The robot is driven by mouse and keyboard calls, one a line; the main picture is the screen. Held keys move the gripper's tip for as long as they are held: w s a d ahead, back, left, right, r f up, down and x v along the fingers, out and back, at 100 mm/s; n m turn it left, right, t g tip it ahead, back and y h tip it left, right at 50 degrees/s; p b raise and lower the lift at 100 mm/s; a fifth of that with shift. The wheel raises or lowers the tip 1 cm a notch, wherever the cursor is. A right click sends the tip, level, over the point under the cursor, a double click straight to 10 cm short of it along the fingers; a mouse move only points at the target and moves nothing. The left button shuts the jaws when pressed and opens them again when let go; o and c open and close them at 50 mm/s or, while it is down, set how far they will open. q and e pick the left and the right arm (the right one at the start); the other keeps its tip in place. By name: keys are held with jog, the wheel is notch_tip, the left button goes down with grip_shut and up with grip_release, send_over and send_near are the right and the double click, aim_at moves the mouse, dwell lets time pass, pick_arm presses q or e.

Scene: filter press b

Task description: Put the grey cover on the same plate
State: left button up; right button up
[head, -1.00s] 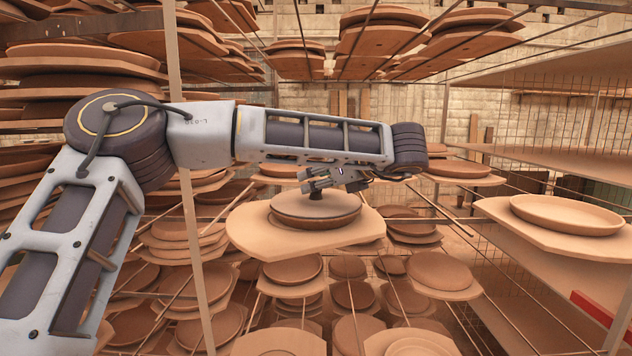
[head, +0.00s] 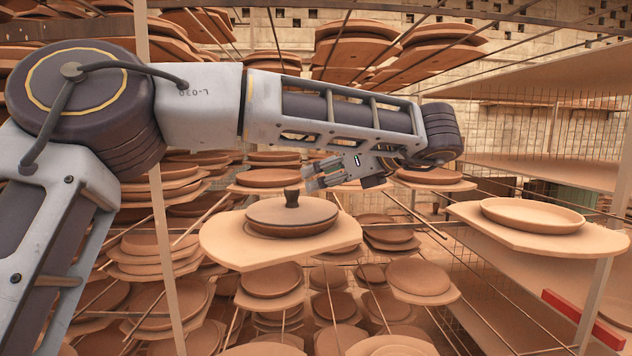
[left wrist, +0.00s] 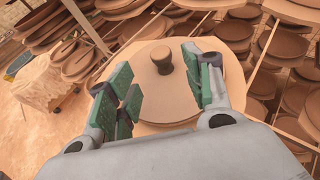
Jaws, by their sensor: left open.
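The grey cover (head: 268,210), a round lid with a dark knob (head: 291,198), sits on a round plate on a pale board (head: 225,240) in the middle of the head view. The plate under it is mostly hidden; only a dark rim shows. My left gripper (head: 312,180) is open and empty, just above and to the right of the knob, apart from it. In the left wrist view the cover (left wrist: 165,98) lies beyond the open green-padded fingers (left wrist: 165,90), with the knob (left wrist: 161,60) standing between and past them. My right gripper is not in view.
Racks with several boards of brown plates stand behind and below. A pale dish (head: 530,214) rests on a board at the right. Thin rods (head: 415,215) and an upright post (head: 160,230) stand close to my arm.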

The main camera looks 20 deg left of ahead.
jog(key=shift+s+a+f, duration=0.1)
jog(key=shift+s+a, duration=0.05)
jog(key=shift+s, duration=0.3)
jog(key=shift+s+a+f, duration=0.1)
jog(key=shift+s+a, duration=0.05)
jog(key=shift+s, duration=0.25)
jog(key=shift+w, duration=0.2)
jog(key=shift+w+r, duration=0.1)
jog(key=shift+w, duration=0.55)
